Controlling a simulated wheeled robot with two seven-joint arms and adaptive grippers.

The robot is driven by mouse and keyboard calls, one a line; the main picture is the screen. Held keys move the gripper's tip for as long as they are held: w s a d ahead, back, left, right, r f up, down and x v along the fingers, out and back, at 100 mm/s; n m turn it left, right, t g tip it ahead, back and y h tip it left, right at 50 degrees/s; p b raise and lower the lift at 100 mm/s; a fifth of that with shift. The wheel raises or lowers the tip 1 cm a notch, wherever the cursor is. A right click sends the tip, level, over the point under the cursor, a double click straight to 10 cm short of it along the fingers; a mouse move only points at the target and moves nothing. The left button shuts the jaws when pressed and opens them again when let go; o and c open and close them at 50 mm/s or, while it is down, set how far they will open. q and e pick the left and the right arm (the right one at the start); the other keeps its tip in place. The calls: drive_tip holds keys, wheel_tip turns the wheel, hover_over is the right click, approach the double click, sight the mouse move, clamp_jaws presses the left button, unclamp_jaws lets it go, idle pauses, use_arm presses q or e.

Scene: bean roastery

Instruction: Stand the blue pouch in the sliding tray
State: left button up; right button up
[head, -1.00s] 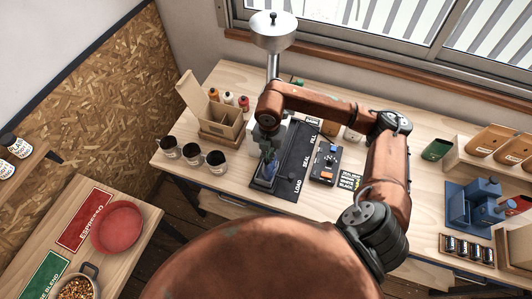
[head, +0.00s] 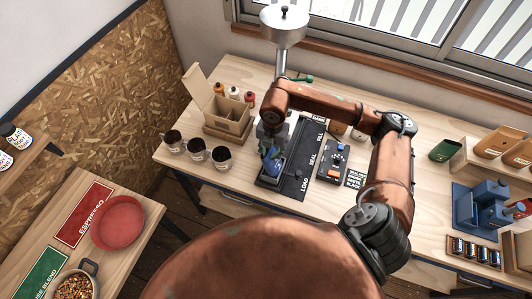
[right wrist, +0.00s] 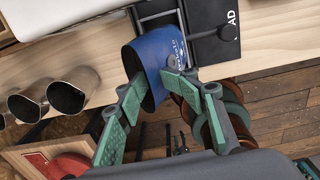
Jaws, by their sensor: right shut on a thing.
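The blue pouch (head: 271,164) is held upright between the fingers of my right gripper (head: 271,148), which is shut on it. In the right wrist view the pouch (right wrist: 152,62) shows its open-looking dark end, with the green-padded fingers (right wrist: 152,88) on either side. The sliding tray (head: 267,182) is at the LOAD end of the black track. The pouch is over or in the tray; I cannot tell whether its base touches the tray floor. My left gripper is not in view.
The black track (head: 303,158) runs back from the tray, with a control box (head: 333,161) to its right. Several metal cups (head: 197,150) stand to the left, near an open carton (head: 228,118). A green pouch (head: 446,150) is at the right.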

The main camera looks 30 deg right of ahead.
drive_tip(key=shift+o, duration=1.3)
drive_tip(key=shift+s+d+f+g, duration=0.15)
drive_tip(key=shift+s+d+f, duration=0.05)
drive_tip(key=shift+d+f, duration=0.25)
drive_tip(key=shift+s+d+f+g, duration=0.15)
drive_tip(key=shift+s+d+f, duration=0.05)
drive_tip(key=shift+d+f, duration=0.2)
drive_tip(key=shift+o, duration=0.7)
drive_tip(key=shift+d, duration=0.1)
drive_tip(key=shift+o, duration=0.4)
drive_tip(key=shift+s, duration=0.15)
drive_tip(key=shift+a, duration=0.35)
drive_tip(key=shift+c, duration=0.3)
drive_tip(key=shift+a+r, duration=0.1)
drive_tip(key=shift+a, duration=0.1)
drive_tip(key=shift+c, duration=0.8)
drive_tip(key=shift+d, duration=0.35)
drive_tip(key=o, duration=0.4)
drive_tip(key=shift+a+r, duration=0.1)
drive_tip(key=shift+a, duration=0.15)
drive_tip(key=o, duration=0.3)
drive_tip(key=shift+w, duration=0.2)
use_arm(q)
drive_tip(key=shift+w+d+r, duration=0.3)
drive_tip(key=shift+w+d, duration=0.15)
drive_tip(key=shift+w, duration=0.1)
use_arm(e)
drive_tip(key=shift+r, duration=0.1)
